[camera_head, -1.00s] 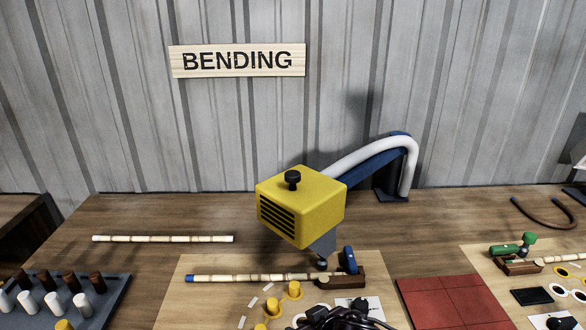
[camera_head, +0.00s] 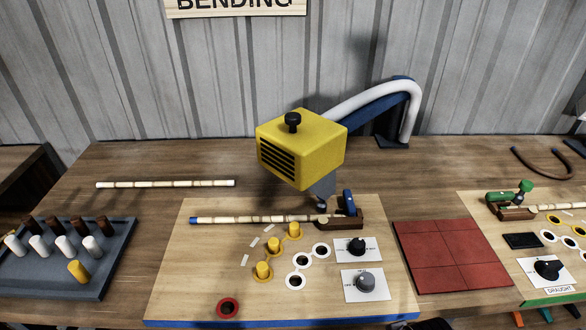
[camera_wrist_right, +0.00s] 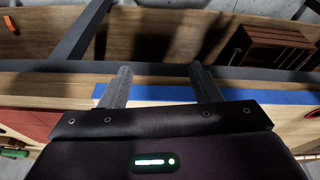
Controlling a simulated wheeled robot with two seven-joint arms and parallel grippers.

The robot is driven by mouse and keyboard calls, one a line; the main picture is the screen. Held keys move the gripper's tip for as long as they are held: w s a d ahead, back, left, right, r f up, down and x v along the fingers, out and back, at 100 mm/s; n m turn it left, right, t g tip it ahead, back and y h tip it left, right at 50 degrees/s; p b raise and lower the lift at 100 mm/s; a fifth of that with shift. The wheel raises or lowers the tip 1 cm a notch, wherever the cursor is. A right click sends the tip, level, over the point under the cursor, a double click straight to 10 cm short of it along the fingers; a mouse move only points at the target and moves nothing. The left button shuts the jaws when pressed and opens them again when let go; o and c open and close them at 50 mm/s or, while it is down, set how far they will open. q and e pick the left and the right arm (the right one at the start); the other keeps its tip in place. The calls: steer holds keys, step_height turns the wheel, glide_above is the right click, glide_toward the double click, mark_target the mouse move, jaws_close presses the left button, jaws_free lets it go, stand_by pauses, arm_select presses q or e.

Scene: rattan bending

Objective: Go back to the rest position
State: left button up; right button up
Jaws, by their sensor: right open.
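My right gripper (camera_wrist_right: 160,88) shows in the right wrist view with its two fingers apart and nothing between them. It faces the bench's front edge with the blue strip (camera_wrist_right: 240,97). In the head view neither gripper shows clearly; only a dark shape sits at the bottom edge. A rattan pole (camera_head: 260,219) with a blue tip lies on the bending board (camera_head: 190,270), its right end at the clamp block (camera_head: 345,221). The yellow heater box (camera_head: 300,150) hangs above it. Yellow pegs (camera_head: 263,270) stand on the board.
A second pole (camera_head: 165,184) lies on the table behind. A tray (camera_head: 110,270) of pegs is at the left, a red mat (camera_head: 450,257) at the right. Another board (camera_head: 510,270) with a green clamp (camera_head: 503,197) is further right. Two knobs (camera_head: 365,281) sit on the bending board.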

steer(key=s+f+g, duration=0.1)
steer(key=s+f, duration=0.1)
steer(key=f, duration=1.1)
steer(key=s+f, duration=0.2)
steer(key=f, duration=1.2)
steer(key=s+d+f, duration=0.2)
steer(key=s+f, duration=0.6)
steer(key=s, duration=0.1)
steer(key=s+d+f+g, duration=0.1)
steer(key=s+f, duration=0.7)
steer(key=s, duration=0.1)
steer(key=shift+s+d, duration=0.3)
steer(key=shift+d, duration=0.05)
steer(key=shift+d+f+n, duration=0.1)
steer(key=shift+n, duration=0.2)
